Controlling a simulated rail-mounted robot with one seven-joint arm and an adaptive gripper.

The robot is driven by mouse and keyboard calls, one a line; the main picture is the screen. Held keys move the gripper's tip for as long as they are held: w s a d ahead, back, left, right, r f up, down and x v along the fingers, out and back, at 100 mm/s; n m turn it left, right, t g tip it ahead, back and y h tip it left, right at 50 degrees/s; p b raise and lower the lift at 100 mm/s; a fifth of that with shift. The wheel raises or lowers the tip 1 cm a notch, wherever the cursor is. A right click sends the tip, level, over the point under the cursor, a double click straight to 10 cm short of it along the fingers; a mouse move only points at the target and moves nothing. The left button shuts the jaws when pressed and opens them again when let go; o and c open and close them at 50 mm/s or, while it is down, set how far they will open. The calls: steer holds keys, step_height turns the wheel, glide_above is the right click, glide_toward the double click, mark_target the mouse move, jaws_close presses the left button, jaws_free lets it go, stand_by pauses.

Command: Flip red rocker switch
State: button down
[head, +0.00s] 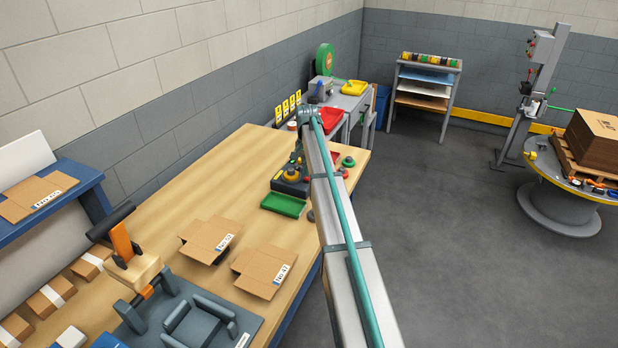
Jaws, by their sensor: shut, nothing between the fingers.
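My arm reaches away over the right edge of the long wooden workbench (205,195) and bends down at its far joint. My gripper (295,166) shows small and dark below that joint, shut and empty, close above a dark control box (290,187). The box has a yellow-orange round control on top. My arm hides part of this area. A red rocker switch cannot be made out in this view.
A green tray (283,204) lies in front of the box. Flat cardboard blanks (265,270) and a grey fixture (205,318) are nearer. A red bin (331,119) stands on a farther grey table. A grey wall runs along the left. The floor (440,230) to the right is clear.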

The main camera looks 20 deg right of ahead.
mark_target(307, 178)
steer(key=shift+f+b, duration=0.35)
steer(key=shift+f, duration=0.7)
stand_by(0.6)
steer(key=shift+r, duration=0.15)
steer(key=shift+r+p, duration=1.65)
steer(key=shift+r, duration=1.7)
